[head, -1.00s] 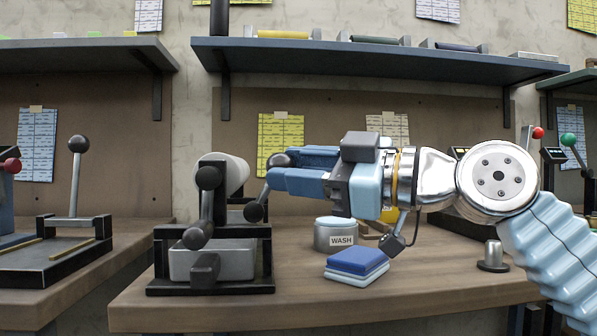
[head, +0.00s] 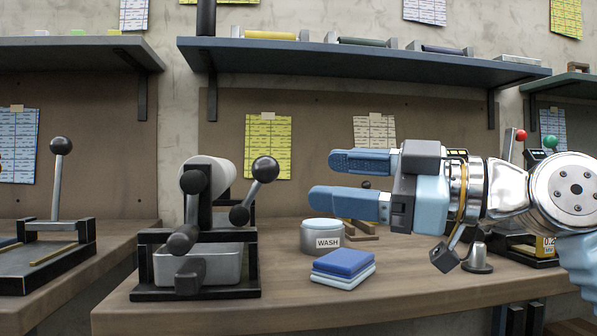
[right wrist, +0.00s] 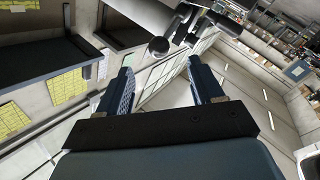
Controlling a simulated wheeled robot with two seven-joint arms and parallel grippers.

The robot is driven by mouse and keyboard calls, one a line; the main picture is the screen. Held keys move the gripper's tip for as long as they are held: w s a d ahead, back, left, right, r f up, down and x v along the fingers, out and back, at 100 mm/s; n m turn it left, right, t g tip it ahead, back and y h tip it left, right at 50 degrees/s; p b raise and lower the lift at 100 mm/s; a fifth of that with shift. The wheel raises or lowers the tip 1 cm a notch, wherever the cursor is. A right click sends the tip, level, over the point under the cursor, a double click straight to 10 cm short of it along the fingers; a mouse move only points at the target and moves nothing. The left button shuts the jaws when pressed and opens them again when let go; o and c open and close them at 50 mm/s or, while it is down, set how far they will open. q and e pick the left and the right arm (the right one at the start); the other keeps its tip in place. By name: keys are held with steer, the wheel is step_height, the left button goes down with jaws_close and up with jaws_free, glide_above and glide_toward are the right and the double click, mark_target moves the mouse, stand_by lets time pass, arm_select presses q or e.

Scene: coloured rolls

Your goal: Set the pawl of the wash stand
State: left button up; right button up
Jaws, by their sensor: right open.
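The wash stand (head: 145,265) is a black frame with a white roll (head: 213,172) on top and a metal tray (head: 222,264) below. On its right side a grey lever (head: 253,192), which looks like the pawl, leans up to the right and ends in a black ball (head: 265,169). I cannot tell whether its lower end is engaged. My right gripper (head: 325,179) is open and empty, to the right of the ball and apart from it. In the right wrist view a dark ball (right wrist: 158,46) shows beyond the open fingers. My left gripper is out of view.
A tin labelled WASH (head: 322,238) and folded blue cloths (head: 343,265) stand on the bench right of the stand. A small metal knob (head: 477,260) is farther right. A shelf (head: 350,61) with rolls hangs above. Another lever stand (head: 60,240) is at left.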

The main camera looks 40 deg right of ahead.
steer(key=v, duration=0.6)
steer(key=shift+s, duration=0.1)
stand_by(0.4)
